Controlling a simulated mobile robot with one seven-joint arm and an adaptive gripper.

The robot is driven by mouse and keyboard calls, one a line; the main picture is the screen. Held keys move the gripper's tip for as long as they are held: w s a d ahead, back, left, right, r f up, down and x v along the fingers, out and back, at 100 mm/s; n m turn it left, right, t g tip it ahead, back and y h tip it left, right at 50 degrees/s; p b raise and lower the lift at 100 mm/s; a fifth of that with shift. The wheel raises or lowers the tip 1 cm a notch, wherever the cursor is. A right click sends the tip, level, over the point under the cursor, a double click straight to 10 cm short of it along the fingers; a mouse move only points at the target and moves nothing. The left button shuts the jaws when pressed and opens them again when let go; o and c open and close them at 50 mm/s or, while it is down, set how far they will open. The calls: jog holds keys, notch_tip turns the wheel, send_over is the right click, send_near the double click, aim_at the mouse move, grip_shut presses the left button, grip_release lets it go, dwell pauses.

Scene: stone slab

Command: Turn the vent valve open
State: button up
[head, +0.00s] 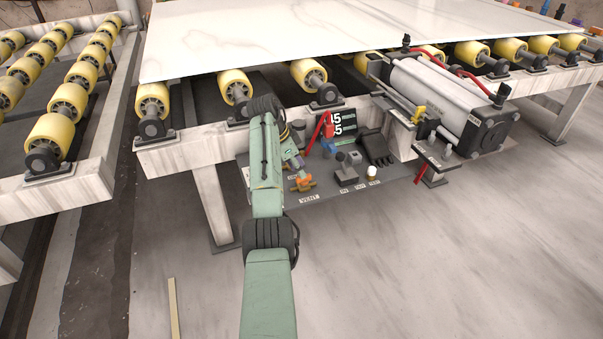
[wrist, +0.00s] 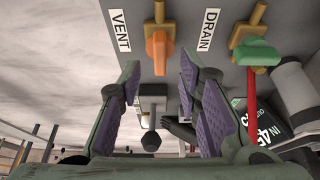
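The vent valve shows an orange handle (wrist: 159,48) on a brass fitting, between the VENT label (wrist: 120,30) and the DRAIN label (wrist: 208,30) in the wrist view. In the head view the orange handle (head: 302,184) sits on the dark panel just above its VENT label. My gripper (wrist: 159,76) is open, with purple pads apart and nothing held. The orange handle lies just beyond the fingertips, roughly centred in the gap; contact cannot be told. In the head view my gripper (head: 296,165) is close to the valve, partly hidden by my arm.
A green-handled valve (wrist: 256,52) stands right of the DRAIN label. The stone slab (head: 300,30) lies above on rollers.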

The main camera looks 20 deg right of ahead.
jog(key=v, duration=0.8)
jog(key=shift+r, duration=0.35)
jog(key=shift+a, duration=0.1)
